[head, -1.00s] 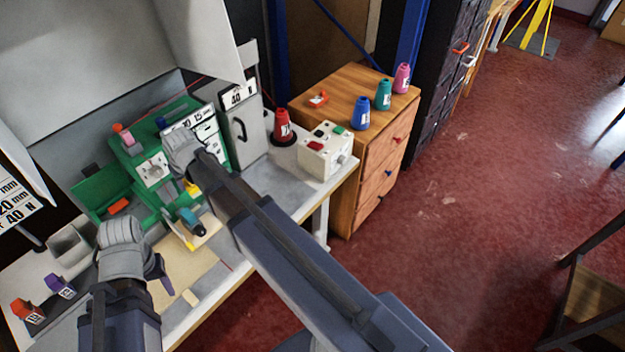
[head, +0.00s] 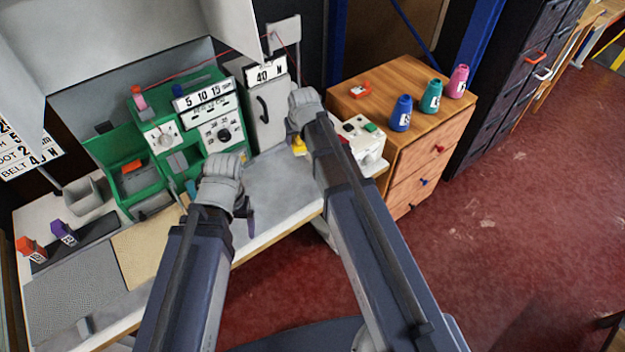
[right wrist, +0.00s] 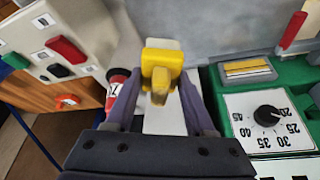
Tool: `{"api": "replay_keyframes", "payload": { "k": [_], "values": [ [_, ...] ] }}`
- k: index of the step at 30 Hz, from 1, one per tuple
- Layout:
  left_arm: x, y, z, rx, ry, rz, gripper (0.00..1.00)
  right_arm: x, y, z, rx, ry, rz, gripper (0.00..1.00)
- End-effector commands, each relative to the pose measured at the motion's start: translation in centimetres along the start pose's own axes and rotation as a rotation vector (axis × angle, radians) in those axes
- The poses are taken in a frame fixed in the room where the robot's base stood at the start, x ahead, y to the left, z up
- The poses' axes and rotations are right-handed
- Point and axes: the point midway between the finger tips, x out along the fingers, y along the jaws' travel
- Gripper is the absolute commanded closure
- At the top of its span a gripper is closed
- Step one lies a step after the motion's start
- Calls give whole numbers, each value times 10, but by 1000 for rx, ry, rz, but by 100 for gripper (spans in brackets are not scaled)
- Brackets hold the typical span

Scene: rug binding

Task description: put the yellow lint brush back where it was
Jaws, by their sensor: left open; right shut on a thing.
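The yellow lint brush (right wrist: 163,65) is between the purple fingers of my right gripper (right wrist: 158,95), which is shut on it. In the head view only a small yellow part (head: 299,148) shows below my right gripper (head: 298,138), near the white button box. My arm hides the rest. In the right wrist view a pale surface lies behind the brush; I cannot tell whether the brush touches it. My left gripper (head: 248,215) is open over the front of the bench, and what it covers is hidden.
The white button box (head: 366,145) stands at the bench's right end; a red cone (right wrist: 115,88) shows beside it in the right wrist view. The green machine (head: 125,165) and grey cabinet (head: 264,112) stand behind. The grey bench top (head: 285,185) is clear between the arms.

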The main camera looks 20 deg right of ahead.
Motion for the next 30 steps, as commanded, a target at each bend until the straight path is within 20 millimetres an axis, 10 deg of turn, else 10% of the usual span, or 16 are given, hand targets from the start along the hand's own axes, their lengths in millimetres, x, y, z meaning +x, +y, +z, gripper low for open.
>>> {"api": "replay_keyframes", "payload": {
  "k": [6,30],
  "values": [
    [48,5,-3,0,0,0,14,45,24,18,25,2,11,90],
    [111,11,-7,0,0,0,14,104,28,42,28,2,12,90]
  ]
}}
